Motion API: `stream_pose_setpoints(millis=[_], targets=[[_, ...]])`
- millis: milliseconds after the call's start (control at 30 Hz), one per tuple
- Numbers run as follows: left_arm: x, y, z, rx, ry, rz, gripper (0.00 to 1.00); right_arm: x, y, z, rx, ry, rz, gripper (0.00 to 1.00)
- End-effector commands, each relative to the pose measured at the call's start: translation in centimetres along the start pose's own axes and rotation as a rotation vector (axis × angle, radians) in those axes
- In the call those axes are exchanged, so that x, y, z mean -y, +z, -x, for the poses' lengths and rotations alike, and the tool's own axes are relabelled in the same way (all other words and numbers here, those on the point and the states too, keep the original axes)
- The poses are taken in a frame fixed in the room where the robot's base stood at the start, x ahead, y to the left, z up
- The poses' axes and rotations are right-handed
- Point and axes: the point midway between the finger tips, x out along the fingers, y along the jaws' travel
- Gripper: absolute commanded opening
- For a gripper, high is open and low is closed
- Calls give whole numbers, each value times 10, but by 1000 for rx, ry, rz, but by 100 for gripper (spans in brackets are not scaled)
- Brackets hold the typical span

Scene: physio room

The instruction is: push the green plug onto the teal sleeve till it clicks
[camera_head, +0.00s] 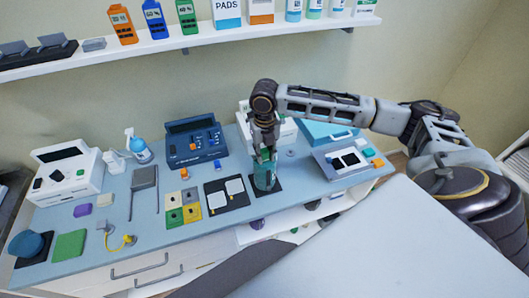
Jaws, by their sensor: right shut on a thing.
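The teal sleeve (264,179) stands upright on a dark square base near the front edge of the blue-grey counter. The green plug (264,155) is at the top of the sleeve, between the fingers of my right gripper (265,150). This gripper points straight down and is shut on the plug, hiding much of it. The plug is too small here to tell whether it sits in the sleeve or just above it. My left gripper is out of view.
A black mat with two white pads (226,194) lies left of the sleeve. A dark blue device (195,142) and a white device (67,172) stand farther left. A sloped panel (348,158) is to the right. A white surface (400,245) fills the front right.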

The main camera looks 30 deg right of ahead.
Motion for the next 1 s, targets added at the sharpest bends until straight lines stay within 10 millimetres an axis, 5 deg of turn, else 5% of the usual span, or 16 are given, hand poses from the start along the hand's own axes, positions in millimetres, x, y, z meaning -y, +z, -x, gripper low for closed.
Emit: stream_pose_setpoints(millis=[333, 367, 533, 1000], targets=[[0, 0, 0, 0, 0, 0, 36, 0, 0, 0, 0, 0, 0, 11], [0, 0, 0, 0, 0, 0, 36, 0, 0, 0, 0, 0, 0, 29], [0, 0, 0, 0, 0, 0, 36, 0, 0, 0, 0, 0, 0, 50], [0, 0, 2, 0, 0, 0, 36, 0, 0, 3, 0, 0, 0, 50]])
